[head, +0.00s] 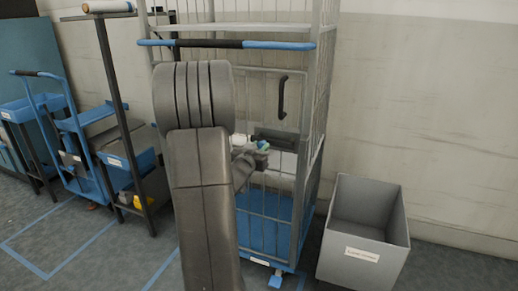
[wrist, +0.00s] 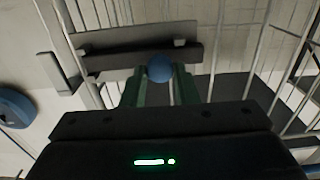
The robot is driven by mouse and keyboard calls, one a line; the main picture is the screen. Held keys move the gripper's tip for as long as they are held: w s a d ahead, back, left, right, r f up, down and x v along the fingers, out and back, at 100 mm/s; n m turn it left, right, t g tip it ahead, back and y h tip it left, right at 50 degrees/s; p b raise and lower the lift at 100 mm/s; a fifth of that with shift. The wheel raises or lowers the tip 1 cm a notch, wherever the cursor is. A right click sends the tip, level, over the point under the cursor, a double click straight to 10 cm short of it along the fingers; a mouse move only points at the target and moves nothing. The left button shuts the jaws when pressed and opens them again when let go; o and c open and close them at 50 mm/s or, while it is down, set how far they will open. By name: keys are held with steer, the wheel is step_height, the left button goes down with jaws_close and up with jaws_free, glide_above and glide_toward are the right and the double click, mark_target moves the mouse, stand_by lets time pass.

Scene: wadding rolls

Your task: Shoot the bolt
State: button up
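The bolt is a dark bar and plate (head: 275,137) on the barred front door of a wire roll cage. In the wrist view the dark bolt housing (wrist: 135,45) runs across the bars, with a round blue knob (wrist: 160,68) at its lower side. My gripper (wrist: 160,82) has its two green fingers on either side of the knob, and they appear to touch it. In the head view my gripper (head: 257,150) is at the bolt's left part, and my arm hides much of the door's left side.
A black door handle (head: 282,96) stands above the bolt. A grey open bin (head: 362,235) stands on the floor right of the cage. Blue trolleys (head: 75,135) stand at the left. A blue and black push bar (head: 275,45) crosses the cage front above my arm.

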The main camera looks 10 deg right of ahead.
mark_target(279, 144)
steer(key=s+d, duration=0.1)
steer(key=d+b, duration=0.1)
steer(key=s+d, duration=0.1)
steer(key=d, duration=0.1)
steer(key=shift+s+b, duration=0.35)
jaws_close()
steer(key=o, duration=1)
jaws_free()
steer(key=shift+d, duration=0.1)
steer(key=shift+o, duration=0.2)
steer(key=p+v, duration=0.1)
steer(key=v, duration=1.3)
steer(key=shift+p, duration=0.3)
steer(key=shift+w+d, duration=0.1)
steer(key=shift+w, duration=0.05)
